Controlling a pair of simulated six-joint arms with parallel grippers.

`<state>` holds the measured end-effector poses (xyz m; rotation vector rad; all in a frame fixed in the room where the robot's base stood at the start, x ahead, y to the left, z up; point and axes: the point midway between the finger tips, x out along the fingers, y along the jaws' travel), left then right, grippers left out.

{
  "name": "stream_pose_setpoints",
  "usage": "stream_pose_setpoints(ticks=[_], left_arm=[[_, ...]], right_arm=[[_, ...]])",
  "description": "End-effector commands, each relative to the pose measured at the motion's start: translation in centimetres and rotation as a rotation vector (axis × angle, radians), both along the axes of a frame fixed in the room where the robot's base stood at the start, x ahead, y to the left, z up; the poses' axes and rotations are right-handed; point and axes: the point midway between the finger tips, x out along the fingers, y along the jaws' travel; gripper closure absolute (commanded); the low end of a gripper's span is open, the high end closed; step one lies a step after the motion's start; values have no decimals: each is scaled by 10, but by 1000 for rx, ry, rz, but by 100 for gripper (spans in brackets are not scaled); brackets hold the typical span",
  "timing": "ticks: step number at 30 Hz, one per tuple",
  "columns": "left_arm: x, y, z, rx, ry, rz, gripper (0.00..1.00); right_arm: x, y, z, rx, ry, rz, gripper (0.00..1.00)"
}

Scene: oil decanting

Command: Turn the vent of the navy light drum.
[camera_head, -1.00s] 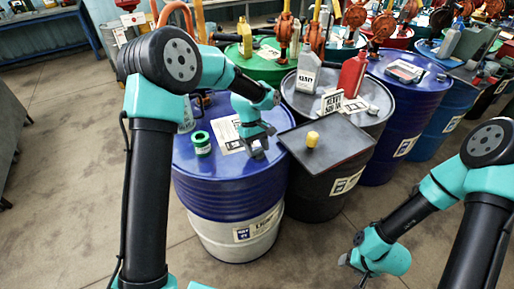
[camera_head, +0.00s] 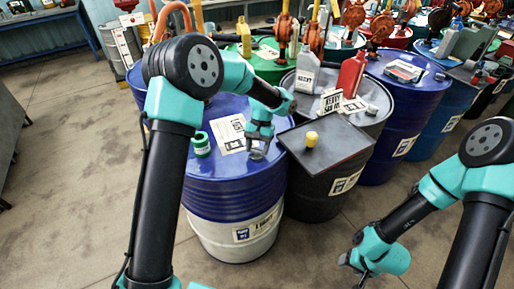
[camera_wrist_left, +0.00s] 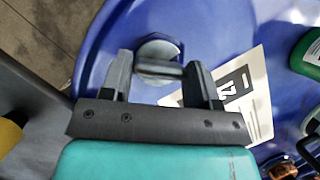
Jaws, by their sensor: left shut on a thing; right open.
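The navy light drum (camera_head: 235,200) has a blue top, a pale lower band and a "LIGHT" label, and stands left of centre in the head view. My left gripper (camera_head: 258,153) is at the right part of its top, pointing down. In the left wrist view, the vent (camera_wrist_left: 157,48) is a round grey metal fitting with a crossbar on the blue lid. The fingers of my left gripper (camera_wrist_left: 160,72) are shut on the crossbar, one on each side. In the head view the gripper hides the vent. My right gripper (camera_head: 352,262) is open and empty, low over the floor.
A green-and-white tin (camera_head: 201,143) and a printed sheet (camera_head: 228,133) lie on the navy drum's lid. A black drum (camera_head: 318,198) with a square tray (camera_head: 335,148) and yellow cap (camera_head: 312,139) stands close on the right. Bare floor (camera_head: 90,200) is at left.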

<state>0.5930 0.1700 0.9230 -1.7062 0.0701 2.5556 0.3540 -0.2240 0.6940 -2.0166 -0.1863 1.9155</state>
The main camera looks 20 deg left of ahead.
Motion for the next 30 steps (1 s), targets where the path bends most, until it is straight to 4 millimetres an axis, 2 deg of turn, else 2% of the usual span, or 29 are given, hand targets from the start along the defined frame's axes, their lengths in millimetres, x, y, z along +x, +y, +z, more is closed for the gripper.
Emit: stream_pose_setpoints(ticks=[15,21,30], left_arm=[[0,-2,0,1,-1,-446,68],[0,-2,1,0,-2,-540,68],[0,-2,0,0,-3,-584,68]], right_arm=[[0,0,0,0,0,0,43],[0,0,0,0,0,0,43],[0,0,0,0,0,0,43]])
